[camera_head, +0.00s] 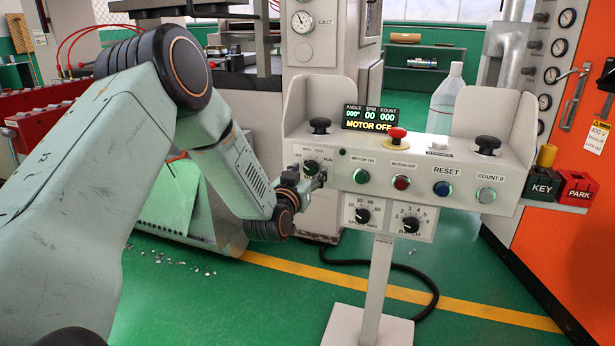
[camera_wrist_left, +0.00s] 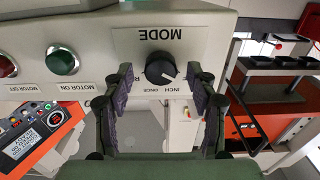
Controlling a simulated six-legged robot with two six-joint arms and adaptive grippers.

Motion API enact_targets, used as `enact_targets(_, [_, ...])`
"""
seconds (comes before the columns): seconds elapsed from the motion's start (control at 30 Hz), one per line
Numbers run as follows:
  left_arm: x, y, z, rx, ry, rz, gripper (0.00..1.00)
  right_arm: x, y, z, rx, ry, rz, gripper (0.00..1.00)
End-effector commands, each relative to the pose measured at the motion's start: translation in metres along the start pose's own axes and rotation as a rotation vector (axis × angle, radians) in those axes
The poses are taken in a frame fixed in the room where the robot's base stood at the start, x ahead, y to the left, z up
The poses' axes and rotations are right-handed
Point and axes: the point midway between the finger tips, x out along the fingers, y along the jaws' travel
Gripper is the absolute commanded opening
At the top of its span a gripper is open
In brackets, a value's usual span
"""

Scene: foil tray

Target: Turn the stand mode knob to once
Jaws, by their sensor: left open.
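The mode knob (camera_head: 311,167) is a black round knob at the left end of the light grey control stand's panel (camera_head: 335,192). In the left wrist view the picture is upside down, and the knob (camera_wrist_left: 160,68) sits under the word MODE with INCH and ONCE printed near it. Its white pointer line slants to the lower right, toward INCH. My left gripper (camera_head: 315,181) is at the panel in front of the knob. Its fingers (camera_wrist_left: 161,88) are open on either side of the knob, with gaps visible between them and it. My right gripper is not in view.
A green button (camera_head: 361,176), a red button (camera_head: 401,183) and a red mushroom button (camera_head: 397,134) are on the same stand. A black joystick-like knob (camera_head: 320,125) stands above the mode knob. The display reads MOTOR OFF.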

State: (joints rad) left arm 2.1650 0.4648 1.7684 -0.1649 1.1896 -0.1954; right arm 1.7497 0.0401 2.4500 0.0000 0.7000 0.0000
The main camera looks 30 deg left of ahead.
Motion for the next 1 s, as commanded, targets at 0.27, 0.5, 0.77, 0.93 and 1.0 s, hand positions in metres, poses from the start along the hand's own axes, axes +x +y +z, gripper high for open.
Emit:
enact_targets(0.27, [0.0024, -0.0008, -0.0002, -0.001, 0.0, 0.0, 0.55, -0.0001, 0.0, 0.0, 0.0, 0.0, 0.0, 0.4])
enact_targets(0.5, [0.0022, -0.0008, -0.0001, -0.001, 0.0, 0.0, 0.35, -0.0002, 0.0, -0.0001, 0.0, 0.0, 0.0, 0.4])
enact_targets(0.77, [0.0021, -0.0007, -0.0001, -0.001, 0.0, 0.0, 0.13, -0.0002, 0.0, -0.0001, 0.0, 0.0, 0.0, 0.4])
enact_targets(0.93, [0.0021, -0.0006, -0.0002, 0.0, 0.0, 0.0, 0.03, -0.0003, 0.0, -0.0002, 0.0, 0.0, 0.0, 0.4])
enact_targets(1.0, [0.0021, -0.0006, -0.0003, 0.003, 0.0, 0.0, 0.03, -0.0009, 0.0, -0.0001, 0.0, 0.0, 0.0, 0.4])
